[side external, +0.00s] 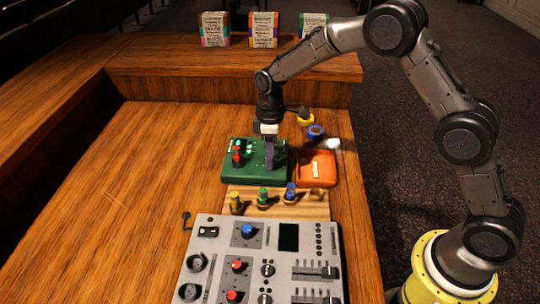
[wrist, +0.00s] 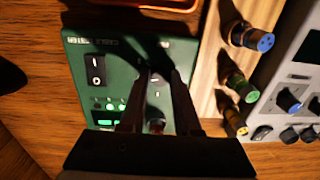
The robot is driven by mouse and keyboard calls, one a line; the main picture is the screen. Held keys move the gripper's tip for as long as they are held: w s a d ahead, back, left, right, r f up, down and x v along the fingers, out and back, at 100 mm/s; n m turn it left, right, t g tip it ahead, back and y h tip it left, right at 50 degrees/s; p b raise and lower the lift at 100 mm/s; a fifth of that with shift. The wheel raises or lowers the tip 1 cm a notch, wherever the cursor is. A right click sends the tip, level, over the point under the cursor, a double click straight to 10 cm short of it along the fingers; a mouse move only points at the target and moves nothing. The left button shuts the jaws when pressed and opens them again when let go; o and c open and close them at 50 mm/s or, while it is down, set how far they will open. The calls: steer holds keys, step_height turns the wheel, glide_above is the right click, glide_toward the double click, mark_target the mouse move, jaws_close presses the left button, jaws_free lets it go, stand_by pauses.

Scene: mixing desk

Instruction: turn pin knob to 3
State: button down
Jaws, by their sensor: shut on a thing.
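The green cable tester (side external: 232,174) sits on the desk; it also shows in the wrist view (wrist: 85,45). My gripper (side external: 270,164) reaches down onto the right part of its top. In the wrist view, my gripper's fingertips (wrist: 161,74) are closed around a small dark knob on the tester, which I take as the pin knob. The fingers and shadow hide most of the knob, and its pointer and numbers are not readable. A red plug (side external: 237,154) stands upright on the tester's left part. A rocker switch (wrist: 95,70) and green lights (wrist: 110,104) show on its face.
An orange box (side external: 316,168) sits right of the tester. A wooden rack (side external: 300,208) with yellow, green and blue connectors stands in front, then the grey mixer (side external: 215,232). The desk at left (side external: 130,190) is clear.

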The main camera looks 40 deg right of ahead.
steer(key=m, duration=0.4)
steer(key=shift+r, duration=0.1)
steer(key=shift+m, duration=2.1)
steer(key=c, duration=0.6)
jaws_free()
steer(key=r, duration=1.3)
steer(key=shift+d+r, duration=0.35)
steer(key=shift+r, duration=0.05)
